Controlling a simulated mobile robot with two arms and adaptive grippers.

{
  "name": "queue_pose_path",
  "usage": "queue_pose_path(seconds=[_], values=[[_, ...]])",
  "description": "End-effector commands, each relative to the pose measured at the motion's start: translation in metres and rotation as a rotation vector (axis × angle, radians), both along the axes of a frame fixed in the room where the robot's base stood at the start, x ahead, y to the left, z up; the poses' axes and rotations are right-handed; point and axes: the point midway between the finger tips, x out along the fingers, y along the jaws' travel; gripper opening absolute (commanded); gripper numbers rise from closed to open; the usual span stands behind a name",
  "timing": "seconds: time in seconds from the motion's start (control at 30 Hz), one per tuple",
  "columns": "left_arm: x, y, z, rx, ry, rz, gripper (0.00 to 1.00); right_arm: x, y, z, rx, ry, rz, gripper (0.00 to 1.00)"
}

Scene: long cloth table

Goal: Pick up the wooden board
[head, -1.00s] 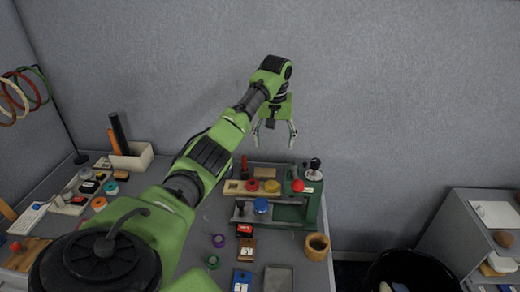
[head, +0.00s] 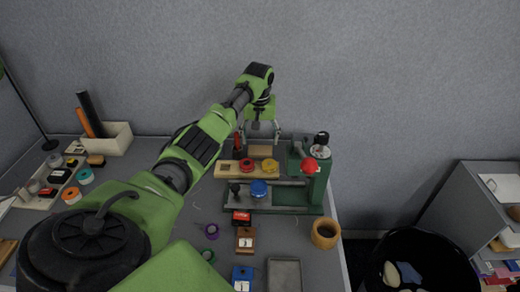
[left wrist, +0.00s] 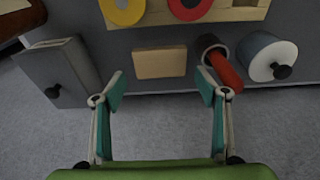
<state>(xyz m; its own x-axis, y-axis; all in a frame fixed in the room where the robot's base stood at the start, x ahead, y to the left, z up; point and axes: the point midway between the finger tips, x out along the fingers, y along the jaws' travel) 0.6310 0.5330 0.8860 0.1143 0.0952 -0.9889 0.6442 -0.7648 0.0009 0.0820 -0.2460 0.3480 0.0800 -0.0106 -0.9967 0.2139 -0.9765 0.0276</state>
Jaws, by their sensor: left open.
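A small plain wooden board (head: 260,152) lies flat near the far edge of the table. The left wrist view shows it as a tan rectangle (left wrist: 160,62). A longer wooden strip (head: 228,169) bearing a red roll (head: 247,165) and a yellow roll (head: 270,166) lies on its near side. My left gripper (head: 262,132) is open and empty beyond the small board. In the left wrist view its fingertips (left wrist: 160,85) are spread wider than the board, which is ahead of and between them, apparently untouched. My right gripper is not in view.
A red-handled tool (left wrist: 224,68) and a pale-topped cylinder (left wrist: 270,55) stand beside the small board. A grey block with a black knob (left wrist: 58,72) is on its other side. A green fixture (head: 315,185) stands to the right, with a wooden cup (head: 325,233) nearer.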

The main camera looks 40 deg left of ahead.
Motion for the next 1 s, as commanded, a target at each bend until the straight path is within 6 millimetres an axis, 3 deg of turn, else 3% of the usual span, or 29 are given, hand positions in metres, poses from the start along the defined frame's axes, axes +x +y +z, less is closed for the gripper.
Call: queue_pose_path(seconds=[0.23, 0.5, 0.8, 0.9, 1.0], values=[[0.003, 0.003, -0.021, -0.001, 0.004, 0.002, 0.67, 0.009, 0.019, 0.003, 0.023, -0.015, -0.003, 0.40], [0.008, 0.006, -0.050, -0.001, 0.002, 0.001, 0.67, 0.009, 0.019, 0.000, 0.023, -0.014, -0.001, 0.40], [0.008, 0.007, -0.053, 0.001, 0.001, -0.001, 0.67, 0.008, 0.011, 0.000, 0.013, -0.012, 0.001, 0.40], [0.008, 0.007, -0.052, 0.001, 0.001, 0.000, 0.43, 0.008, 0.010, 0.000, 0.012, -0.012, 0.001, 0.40], [0.008, 0.007, -0.052, 0.001, 0.001, 0.000, 0.41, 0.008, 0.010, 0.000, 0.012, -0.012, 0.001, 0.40]])
